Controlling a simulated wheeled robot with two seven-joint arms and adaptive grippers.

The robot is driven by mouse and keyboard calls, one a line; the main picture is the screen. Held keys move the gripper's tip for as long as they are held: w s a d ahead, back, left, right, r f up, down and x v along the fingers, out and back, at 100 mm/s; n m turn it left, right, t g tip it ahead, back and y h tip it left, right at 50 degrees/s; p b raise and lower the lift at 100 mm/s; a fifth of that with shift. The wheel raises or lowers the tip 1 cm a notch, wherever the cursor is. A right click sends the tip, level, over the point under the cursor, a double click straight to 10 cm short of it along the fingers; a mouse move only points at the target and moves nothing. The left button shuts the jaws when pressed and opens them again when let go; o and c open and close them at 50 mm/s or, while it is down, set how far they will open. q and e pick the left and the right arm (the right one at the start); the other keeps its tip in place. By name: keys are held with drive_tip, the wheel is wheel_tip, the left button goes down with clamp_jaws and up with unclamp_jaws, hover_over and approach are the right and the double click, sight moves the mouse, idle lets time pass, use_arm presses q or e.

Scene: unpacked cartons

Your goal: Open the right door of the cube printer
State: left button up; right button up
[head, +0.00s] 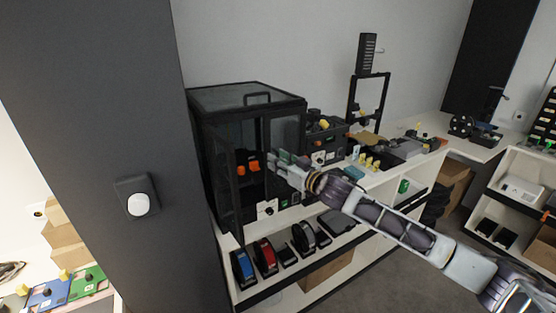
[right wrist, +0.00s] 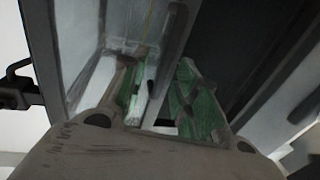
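The cube printer (head: 246,93) is a black-framed box with clear panels at the left end of the white shelf unit. Its left door (head: 226,180) stands swung open toward me. Its right door (head: 286,127) looks closed or nearly so; my gripper hides part of it. My right gripper (head: 274,160) is at the right door's front, near its inner edge. In the right wrist view, the green-padded fingers (right wrist: 163,92) are apart, with a dark upright bar (right wrist: 172,50), seemingly the door's handle, between them. Contact cannot be told. My left gripper is not in view.
Orange parts (head: 247,166) show inside the printer. Spools (head: 266,256) stand on the shelf below. Bins and small parts (head: 325,127) crowd the top to the right. A dark pillar (head: 110,150) stands close on the left. The floor (head: 385,280) in front is clear.

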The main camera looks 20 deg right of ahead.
drive_tip(key=shift+w+a, duration=0.15)
drive_tip(key=shift+w, duration=0.15)
clamp_jaws()
idle(0.3)
